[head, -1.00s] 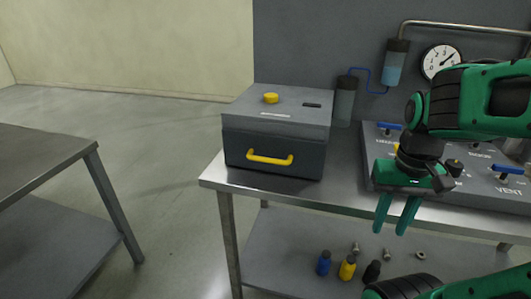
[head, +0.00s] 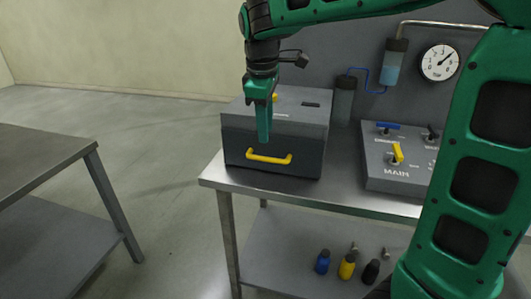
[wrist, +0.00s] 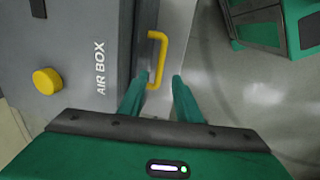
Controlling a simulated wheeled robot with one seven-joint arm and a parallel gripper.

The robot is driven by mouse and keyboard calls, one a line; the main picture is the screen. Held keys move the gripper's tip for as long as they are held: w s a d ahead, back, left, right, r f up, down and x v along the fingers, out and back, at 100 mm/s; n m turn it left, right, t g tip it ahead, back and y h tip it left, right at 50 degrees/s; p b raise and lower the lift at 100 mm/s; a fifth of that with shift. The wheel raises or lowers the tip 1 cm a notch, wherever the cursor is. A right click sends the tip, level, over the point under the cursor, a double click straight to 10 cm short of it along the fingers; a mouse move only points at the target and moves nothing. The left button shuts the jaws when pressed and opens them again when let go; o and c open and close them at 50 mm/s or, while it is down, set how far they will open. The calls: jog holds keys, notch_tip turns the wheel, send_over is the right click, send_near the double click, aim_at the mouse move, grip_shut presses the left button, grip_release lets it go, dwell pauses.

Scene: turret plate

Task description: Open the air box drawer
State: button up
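The air box (head: 300,113) is a grey box on the steel table, with its darker drawer (head: 304,159) closed at the front. A yellow bar handle (head: 269,158) is on the drawer front. My gripper (head: 263,138) points down just above the handle in the head view. In the wrist view my gripper (wrist: 161,82) is open, its two green fingers apart. The yellow handle (wrist: 156,60) shows just beyond the fingertips, between their lines; I cannot tell whether they touch it. The lid's yellow knob (wrist: 47,81) and the AIR BOX lettering also show in the wrist view.
A valve panel (head: 385,178) marked MAIN stands right of the air box, with a gauge (head: 439,62) on the wall behind. Small blue, yellow and black bottles (head: 347,266) stand on the lower shelf. Another table (head: 40,155) is at left; floor between is clear.

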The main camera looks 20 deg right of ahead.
aim_at(267, 158)
jog(key=f, duration=0.3)
jog(key=w+f, duration=0.1)
jog(key=f, duration=0.2)
jog(key=d+f, duration=0.1)
jog(key=f, duration=0.2)
jog(key=shift+w, duration=0.15)
jog(key=shift+d, duration=0.1)
grip_shut()
